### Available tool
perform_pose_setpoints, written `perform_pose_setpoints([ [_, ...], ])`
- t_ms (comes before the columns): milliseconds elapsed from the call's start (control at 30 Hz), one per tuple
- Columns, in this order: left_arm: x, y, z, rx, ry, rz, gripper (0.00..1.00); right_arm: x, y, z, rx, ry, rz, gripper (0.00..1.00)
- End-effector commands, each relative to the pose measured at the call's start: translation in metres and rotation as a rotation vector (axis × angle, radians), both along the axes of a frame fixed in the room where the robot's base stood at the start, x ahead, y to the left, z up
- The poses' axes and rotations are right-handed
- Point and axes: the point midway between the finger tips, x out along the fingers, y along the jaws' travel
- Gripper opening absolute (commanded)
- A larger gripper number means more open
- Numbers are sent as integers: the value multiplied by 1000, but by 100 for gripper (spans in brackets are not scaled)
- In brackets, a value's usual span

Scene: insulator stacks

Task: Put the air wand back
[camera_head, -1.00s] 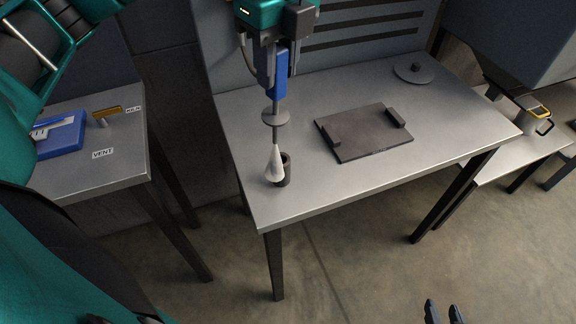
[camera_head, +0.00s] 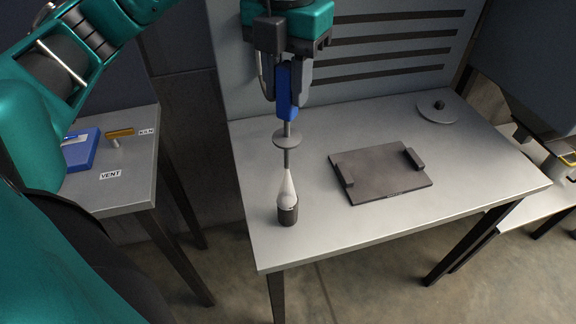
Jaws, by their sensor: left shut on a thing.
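The dark cup-like holder (camera_head: 288,214) stands on the table below. My right gripper is not in view.
A dark plate with two raised blocks (camera_head: 381,178) lies mid-table (camera_head: 330,239). A round grey disc with a knob (camera_head: 438,110) is at the back right. A side table at left holds a blue tray (camera_head: 81,152), a yellow-handled piece (camera_head: 120,134) and a VENT label (camera_head: 110,175).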

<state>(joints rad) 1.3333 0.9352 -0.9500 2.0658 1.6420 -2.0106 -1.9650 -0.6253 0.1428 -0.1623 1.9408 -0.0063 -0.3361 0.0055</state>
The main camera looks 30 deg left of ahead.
Motion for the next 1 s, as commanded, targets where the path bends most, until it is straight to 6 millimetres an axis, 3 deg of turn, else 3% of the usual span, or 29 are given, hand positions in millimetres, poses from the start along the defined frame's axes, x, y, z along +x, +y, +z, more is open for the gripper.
perform_pose_setpoints([
  [400,-1,0,-97,0,2,2,0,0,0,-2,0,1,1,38],
  [1000,0,0,-161,0,-2,2,0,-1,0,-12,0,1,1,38],
])
